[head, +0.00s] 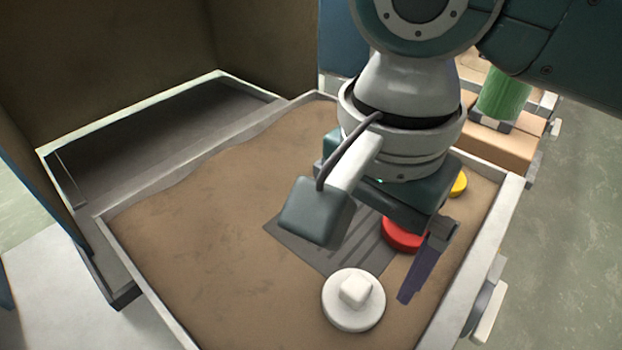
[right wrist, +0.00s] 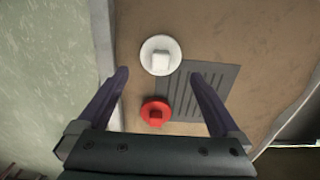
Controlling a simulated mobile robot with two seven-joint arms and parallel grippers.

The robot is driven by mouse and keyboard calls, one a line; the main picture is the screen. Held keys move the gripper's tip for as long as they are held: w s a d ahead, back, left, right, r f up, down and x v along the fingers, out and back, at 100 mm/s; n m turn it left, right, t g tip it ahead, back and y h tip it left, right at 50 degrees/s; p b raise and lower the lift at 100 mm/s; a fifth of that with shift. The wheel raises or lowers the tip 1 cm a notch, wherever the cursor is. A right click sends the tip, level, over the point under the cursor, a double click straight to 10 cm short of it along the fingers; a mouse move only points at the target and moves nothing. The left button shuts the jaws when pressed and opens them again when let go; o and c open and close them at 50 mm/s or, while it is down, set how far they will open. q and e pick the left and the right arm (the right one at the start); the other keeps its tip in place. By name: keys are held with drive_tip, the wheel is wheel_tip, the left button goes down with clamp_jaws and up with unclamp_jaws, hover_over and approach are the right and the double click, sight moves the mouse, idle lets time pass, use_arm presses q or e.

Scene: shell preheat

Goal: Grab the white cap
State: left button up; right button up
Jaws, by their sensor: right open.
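The white cap (head: 353,300) is a round disc with a raised square knob, lying on the brown tray surface near its front. It also shows in the right wrist view (right wrist: 160,55), just past the fingertips and between their lines. My right gripper (right wrist: 158,74) is open and empty, pointing down over the tray. In the head view one dark purple finger (head: 421,268) shows to the right of the white cap, apart from it; the other finger is hidden behind the wrist. My left gripper is not in view.
A red cap (head: 403,236) lies close behind the white one, under my gripper. A grey ribbed plate (head: 312,243) lies beside them. A yellow cap (head: 459,184) is farther back. The tray has a raised pale rim (head: 497,230). The tray's left part is clear.

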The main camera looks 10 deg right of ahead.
sight(357, 285)
drive_tip(key=shift+d+f, duration=0.1)
drive_tip(key=shift+f, duration=0.55)
drive_tip(key=f+b, duration=0.1)
drive_tip(key=f, duration=0.1)
drive_tip(key=f+b, duration=0.1)
drive_tip(key=f, duration=0.2)
drive_tip(key=shift+a+f+b, duration=0.2)
drive_tip(key=shift+f+b, duration=0.05)
drive_tip(key=shift+b, duration=0.15)
drive_tip(key=c, duration=1.1)
drive_tip(key=shift+r, duration=0.2)
